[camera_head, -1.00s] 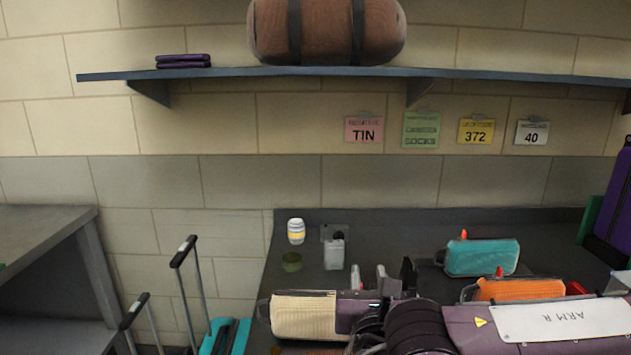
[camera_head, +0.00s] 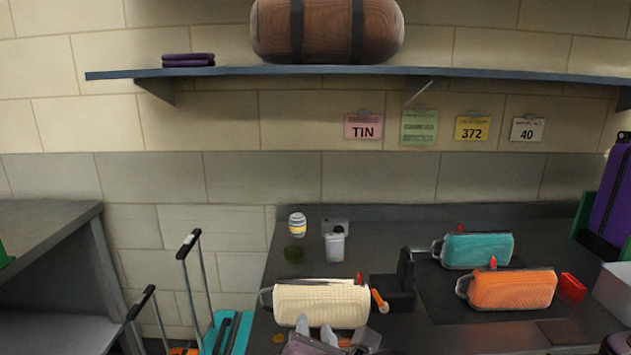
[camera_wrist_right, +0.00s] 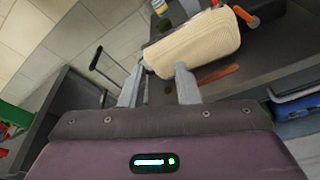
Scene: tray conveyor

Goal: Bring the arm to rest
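My right gripper (camera_head: 315,328) is at the bottom middle of the head view, just in front of the cream bag (camera_head: 320,303). In the right wrist view its two grey fingers (camera_wrist_right: 158,86) stand apart, with nothing seen held between them. The cream bag (camera_wrist_right: 196,44) lies just beyond the fingertips there; whether they touch it I cannot tell. My left gripper is in neither view.
A teal bag (camera_head: 478,250) and an orange bag (camera_head: 512,288) lie on the dark counter at right. A black device (camera_head: 398,291) stands beside the cream bag. A white bottle (camera_head: 335,246) and a small jar (camera_head: 297,224) stand behind. A shelf (camera_head: 350,71) runs above.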

